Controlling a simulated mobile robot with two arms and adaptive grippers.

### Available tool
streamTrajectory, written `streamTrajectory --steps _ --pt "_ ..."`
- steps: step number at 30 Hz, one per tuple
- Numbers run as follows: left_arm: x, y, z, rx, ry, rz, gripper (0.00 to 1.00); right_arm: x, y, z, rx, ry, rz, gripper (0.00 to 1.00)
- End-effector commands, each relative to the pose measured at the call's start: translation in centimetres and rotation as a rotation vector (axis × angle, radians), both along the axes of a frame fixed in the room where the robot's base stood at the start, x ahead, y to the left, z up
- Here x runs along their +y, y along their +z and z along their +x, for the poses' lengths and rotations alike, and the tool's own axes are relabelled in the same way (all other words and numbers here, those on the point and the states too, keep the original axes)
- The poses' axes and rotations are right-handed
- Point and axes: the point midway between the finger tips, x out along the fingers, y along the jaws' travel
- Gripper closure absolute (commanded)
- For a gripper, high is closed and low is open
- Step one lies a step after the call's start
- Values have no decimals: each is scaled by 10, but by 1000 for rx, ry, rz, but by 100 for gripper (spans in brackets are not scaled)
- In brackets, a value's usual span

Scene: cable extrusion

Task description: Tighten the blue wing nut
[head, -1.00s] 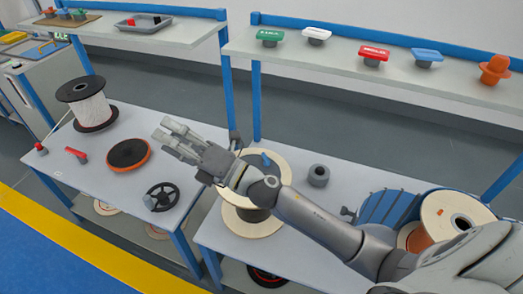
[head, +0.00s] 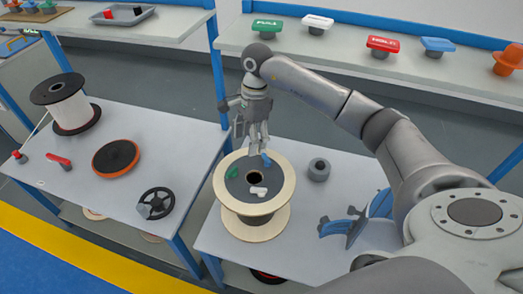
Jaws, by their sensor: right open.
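The blue wing nut (head: 267,160) is on the top face of a wooden-flanged spool (head: 231,205) on the right-hand table, near its far edge. My right gripper (head: 258,149) comes down from above with its fingers pointing down at the far side of the spool. The fingers are apart and beside the blue wing nut; I cannot tell whether they touch it. A green wing nut (head: 232,172) and a white wing nut (head: 258,191) also sit on the spool's top, around its dark centre hole. My left gripper is not in view.
A grey cylinder (head: 319,170) stands right of the spool. A blue curved part (head: 341,228) lies further right, partly hidden by my arm. The left table holds a white cable spool (head: 71,112), an orange-rimmed disc (head: 117,158) and a black handwheel (head: 156,203). A shelf runs behind.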

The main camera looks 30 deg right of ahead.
Motion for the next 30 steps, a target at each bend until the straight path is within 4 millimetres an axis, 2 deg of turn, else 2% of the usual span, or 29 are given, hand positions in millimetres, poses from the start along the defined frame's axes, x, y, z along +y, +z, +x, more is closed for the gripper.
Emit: streamTrajectory --steps 1,3,6,11,24,30 --pt "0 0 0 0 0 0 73 -18 6 -1 16 -2 -54 37" --pt "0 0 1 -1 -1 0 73 -34 11 -3 36 -4 -105 37" --pt "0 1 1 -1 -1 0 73 -45 12 -5 53 -4 -141 37" --pt "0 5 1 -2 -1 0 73 -46 -1 -8 61 -4 -146 37" --pt "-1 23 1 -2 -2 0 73 -44 -77 -16 58 -5 -143 37" --pt "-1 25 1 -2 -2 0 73 -45 -92 -16 55 -4 -143 37"
